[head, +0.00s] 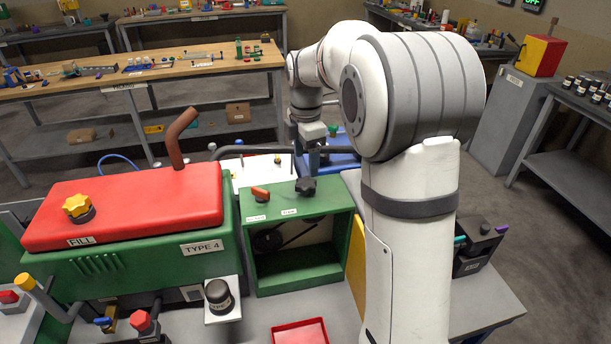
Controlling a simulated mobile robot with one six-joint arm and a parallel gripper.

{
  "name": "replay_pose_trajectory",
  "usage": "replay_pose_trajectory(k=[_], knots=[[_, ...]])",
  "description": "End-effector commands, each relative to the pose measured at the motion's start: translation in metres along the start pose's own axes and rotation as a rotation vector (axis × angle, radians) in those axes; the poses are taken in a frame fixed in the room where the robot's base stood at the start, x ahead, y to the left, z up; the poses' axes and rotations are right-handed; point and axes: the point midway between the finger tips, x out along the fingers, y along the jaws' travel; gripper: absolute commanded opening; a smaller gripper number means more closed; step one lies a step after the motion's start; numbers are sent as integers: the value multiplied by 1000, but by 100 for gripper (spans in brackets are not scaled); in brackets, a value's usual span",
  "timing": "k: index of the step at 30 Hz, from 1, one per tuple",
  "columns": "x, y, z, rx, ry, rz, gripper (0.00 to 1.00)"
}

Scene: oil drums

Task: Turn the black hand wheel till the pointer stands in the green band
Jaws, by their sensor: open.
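A black lobed hand wheel (306,186) sits on top of the open-fronted green housing (300,280), right of an orange-red knob (260,194). White labels are on the housing below both, too small to read surely. My gripper (314,166) points down just behind and above the black hand wheel. It appears apart from the wheel, with open jaws and nothing visible between them. My arm comes in from the right. I cannot make out a pointer or a green band.
The red-topped green machine (135,205) with a brown upright pipe (178,140) stands left of the housing. A black-capped part (218,294) and a red tray (300,332) are in front. A white panel (250,176) and a blue object (345,142) lie behind.

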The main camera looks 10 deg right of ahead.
Motion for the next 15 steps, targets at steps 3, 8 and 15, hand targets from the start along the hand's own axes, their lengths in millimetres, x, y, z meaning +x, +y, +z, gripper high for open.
replay_pose_trajectory(k=[3,8,15], knots=[[16,-1,0,-1,1,-4,69],[42,-1,0,1,1,-4,69],[68,-1,1,2,0,-1,69]])
